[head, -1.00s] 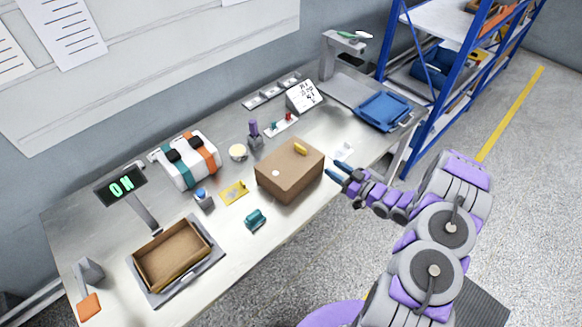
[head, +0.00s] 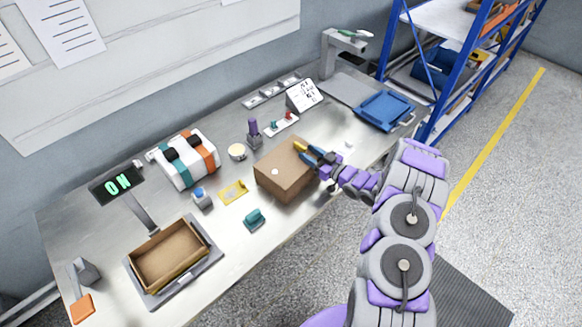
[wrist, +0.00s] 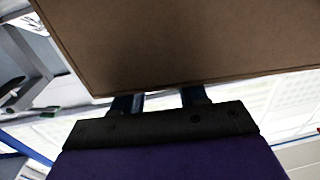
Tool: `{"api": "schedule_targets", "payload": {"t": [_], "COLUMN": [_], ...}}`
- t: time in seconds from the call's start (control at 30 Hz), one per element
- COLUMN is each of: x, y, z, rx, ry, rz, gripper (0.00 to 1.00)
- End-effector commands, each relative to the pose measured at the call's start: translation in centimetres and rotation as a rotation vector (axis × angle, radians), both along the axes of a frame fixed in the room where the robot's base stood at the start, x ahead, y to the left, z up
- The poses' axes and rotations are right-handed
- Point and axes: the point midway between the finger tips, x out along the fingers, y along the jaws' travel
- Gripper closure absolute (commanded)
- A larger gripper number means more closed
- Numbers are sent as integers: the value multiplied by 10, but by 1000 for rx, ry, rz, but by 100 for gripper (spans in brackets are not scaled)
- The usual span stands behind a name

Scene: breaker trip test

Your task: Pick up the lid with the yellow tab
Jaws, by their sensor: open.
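A brown box (head: 283,178) stands on the bench, and its flat top is the lid (head: 284,158) with a yellow tab (head: 299,147) near the far right edge. A small pale round spot also shows on the box. My gripper (head: 312,153) is open, its blue fingers at the tab's right side. I cannot tell whether they touch or straddle the tab. In the wrist view a brown panel (wrist: 180,45) fills the upper middle and hides the fingertips; only the finger bases show below its edge.
Left of the box are a yellow bracket (head: 233,191), a teal block (head: 254,217) and a blue-topped button (head: 201,198). An open cardboard tray (head: 168,254) is at front left. A blue tray (head: 384,110) and blue shelf rack (head: 440,95) are at the right.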

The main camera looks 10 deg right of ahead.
Motion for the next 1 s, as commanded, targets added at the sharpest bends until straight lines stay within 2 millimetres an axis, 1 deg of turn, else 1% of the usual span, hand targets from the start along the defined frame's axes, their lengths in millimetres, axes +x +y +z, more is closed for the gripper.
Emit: {"api": "schedule_targets", "payload": {"t": [0.03,0.13,0.43,0.87,0.9,1.0], "x": [4,10,12,12,12,12], "y": [5,10,11,11,11,11], "z": [-1,0,1,0,0,0], "rx": [-2,1,1,1,1,0], "ry": [-1,-1,1,1,1,1], "rz": [3,1,0,0,0,0], "gripper": [57,57,57,99,100,100]}}
